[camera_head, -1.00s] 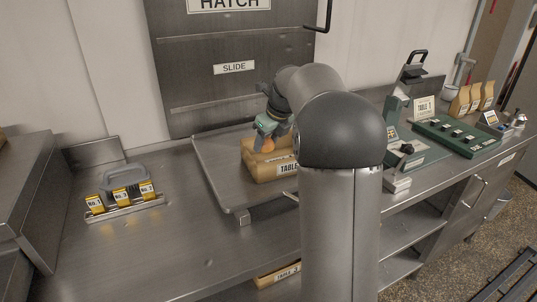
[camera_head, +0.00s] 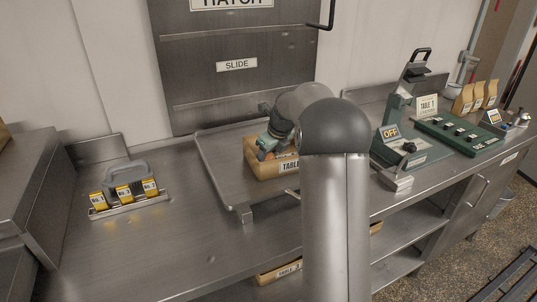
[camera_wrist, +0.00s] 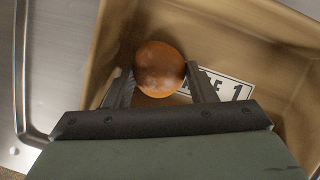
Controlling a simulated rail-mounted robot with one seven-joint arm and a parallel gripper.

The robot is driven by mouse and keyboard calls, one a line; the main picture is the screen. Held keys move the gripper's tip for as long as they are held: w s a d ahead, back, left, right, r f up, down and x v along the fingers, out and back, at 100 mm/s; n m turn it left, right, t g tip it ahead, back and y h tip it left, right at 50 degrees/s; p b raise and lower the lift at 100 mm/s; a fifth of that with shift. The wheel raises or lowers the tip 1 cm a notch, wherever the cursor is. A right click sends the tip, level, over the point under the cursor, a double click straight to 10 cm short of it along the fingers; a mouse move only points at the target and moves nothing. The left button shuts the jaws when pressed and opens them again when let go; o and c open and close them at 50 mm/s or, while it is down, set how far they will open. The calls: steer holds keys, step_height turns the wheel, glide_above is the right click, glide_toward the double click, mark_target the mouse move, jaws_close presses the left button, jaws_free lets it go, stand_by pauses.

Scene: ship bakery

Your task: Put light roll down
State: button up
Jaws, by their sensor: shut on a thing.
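A round, golden-brown roll (camera_wrist: 160,68) sits between the two fingertips of my gripper (camera_wrist: 160,80) in the wrist view. My gripper is shut on it. The roll is over or inside a tan box (camera_wrist: 115,35) with a "TABLE 1" card (camera_wrist: 232,88). I cannot tell whether it touches the floor of the box. In the head view my gripper (camera_head: 268,147) reaches down into the tan box (camera_head: 262,170), and the roll is hidden there. My arm hides the right part of the box.
The box stands on a metal tray (camera_head: 222,178) below the slide hatch (camera_head: 235,85). A grey-handled rack with yellow tags (camera_head: 128,190) is at the left. A green device with an "OFF" sign (camera_head: 389,133) is at the right. The counter left of the tray is mostly clear.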

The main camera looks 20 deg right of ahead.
steer(key=shift+f, duration=0.2)
steer(key=o, duration=0.7)
steer(key=shift+r, duration=0.1)
steer(key=v, duration=1.2)
steer(key=s+a+f+n+g, duration=0.2)
steer(key=s+a+f+n, duration=0.2)
steer(key=s+a+n, duration=0.95)
steer(key=s+a+f+n, duration=0.2)
steer(key=s+f+n, duration=0.1)
steer(key=s+n, duration=0.3)
steer(key=s+a+f+n+g, duration=0.1)
steer(key=s+a+f+n, duration=0.2)
steer(key=s+n, duration=0.4)
steer(key=s+a+f+n+g+h, duration=0.1)
steer(key=s+a+f+n, duration=0.2)
steer(key=s+n, duration=0.3)
steer(key=shift+s+f, duration=0.1)
steer(key=shift+s, duration=0.75)
